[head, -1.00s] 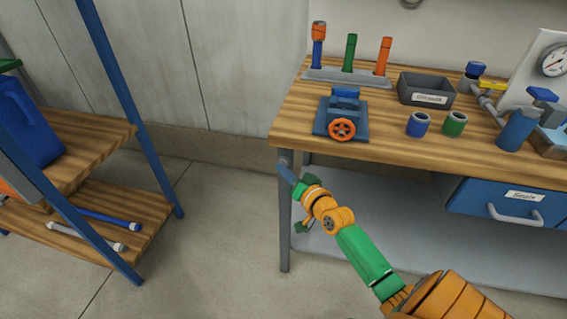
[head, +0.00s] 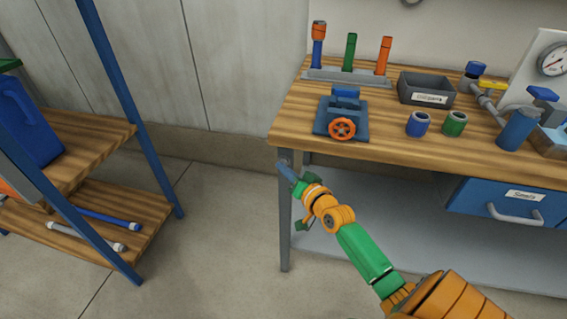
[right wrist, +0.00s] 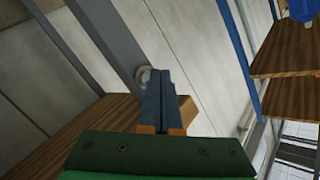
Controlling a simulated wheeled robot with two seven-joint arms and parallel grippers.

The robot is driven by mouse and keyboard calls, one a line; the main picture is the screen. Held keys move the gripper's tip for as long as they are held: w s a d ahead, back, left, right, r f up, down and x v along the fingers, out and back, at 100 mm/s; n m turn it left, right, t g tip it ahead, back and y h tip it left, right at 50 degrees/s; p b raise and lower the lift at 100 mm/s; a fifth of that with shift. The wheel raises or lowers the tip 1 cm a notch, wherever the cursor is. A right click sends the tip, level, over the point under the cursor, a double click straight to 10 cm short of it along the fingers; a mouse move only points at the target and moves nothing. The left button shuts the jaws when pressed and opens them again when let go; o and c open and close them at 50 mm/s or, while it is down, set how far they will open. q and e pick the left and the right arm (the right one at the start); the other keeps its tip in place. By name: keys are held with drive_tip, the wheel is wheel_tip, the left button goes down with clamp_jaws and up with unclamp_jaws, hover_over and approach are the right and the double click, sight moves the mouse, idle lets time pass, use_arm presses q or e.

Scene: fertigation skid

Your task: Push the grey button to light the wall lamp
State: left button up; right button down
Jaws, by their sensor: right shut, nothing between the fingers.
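The grey button (right wrist: 141,76) is a small round piece on the grey bench leg in the right wrist view, partly hidden behind my fingertips. My right gripper (head: 286,171) is shut and empty, its blue fingers pointing at the upper part of the front left bench leg (head: 284,235). In the right wrist view the closed fingertips (right wrist: 160,74) lie right beside and over the button's edge. I cannot tell whether they touch it. I cannot make out the wall lamp. My left gripper is not in view.
The wooden bench top (head: 300,120) lies just above my right gripper, holding a blue valve with an orange wheel (head: 342,128), cups and a grey bin (head: 426,91). A blue drawer (head: 512,200) hangs below. A shelf rack (head: 150,150) stands left; the floor between is clear.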

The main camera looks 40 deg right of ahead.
drive_tip(key=shift+w+d, duration=0.2)
drive_tip(key=shift+s+a+p, duration=0.3)
drive_tip(key=shift+a+p, duration=0.05)
drive_tip(key=shift+p, duration=0.05)
drive_tip(key=s+a+p, duration=0.4)
drive_tip(key=shift+a, duration=0.25)
idle(0.3)
